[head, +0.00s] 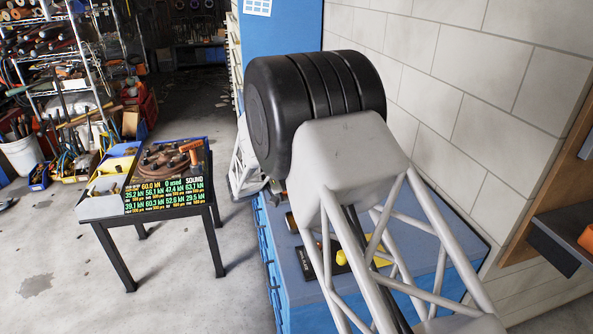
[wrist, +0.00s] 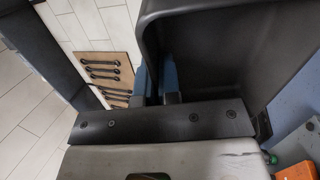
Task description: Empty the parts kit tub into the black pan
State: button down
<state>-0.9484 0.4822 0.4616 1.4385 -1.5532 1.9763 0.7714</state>
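In the wrist view my gripper (wrist: 157,93) has its two blue fingers on either side of the wall of a dark grey tub (wrist: 235,45). The fingers look closed on that wall. The tub's smooth inner side faces the camera; no parts show in the portion I can see, and its far end is cut off. In the head view my arm hides the gripper and the held tub. A black, flat pan-like piece (head: 316,265) lies on the blue bench, partly behind my arm. A yellow part (head: 341,257) is at it; whether inside cannot be told.
The blue bench (head: 300,295) runs along the block wall (head: 455,75). A small black table (head: 132,214) with yellow, blue and grey bins stands at the left. Wrenches (wrist: 103,68) hang on a wooden board. Open floor lies between table and bench.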

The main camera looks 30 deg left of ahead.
jog(key=w+d+g+y, duration=0.1)
jog(key=d+g+y, duration=0.1)
jog(key=y, duration=0.1)
jog(key=shift+w+d+r, duration=0.1)
jog(key=shift+w+d, duration=0.05)
jog(key=shift+w, duration=0.2)
jog(key=shift+w+d+r+g+y, duration=0.1)
jog(key=shift+w+d+g+y, duration=0.25)
jog(key=shift+g+y, duration=0.2)
jog(key=shift+w+d+r+g+y, duration=0.1)
jog(key=shift+w+d+g+y, duration=0.15)
jog(key=shift+d+g+y, duration=0.3)
notch_tip(320, 180, down, 6)
jog(key=w+d+g+y, duration=0.2)
jog(key=g+y, duration=0.6)
jog(key=y, duration=0.3)
jog(key=shift+w+d+g+y, duration=0.15)
jog(key=shift+d+g+y, duration=0.15)
jog(key=shift+d+y, duration=0.1)
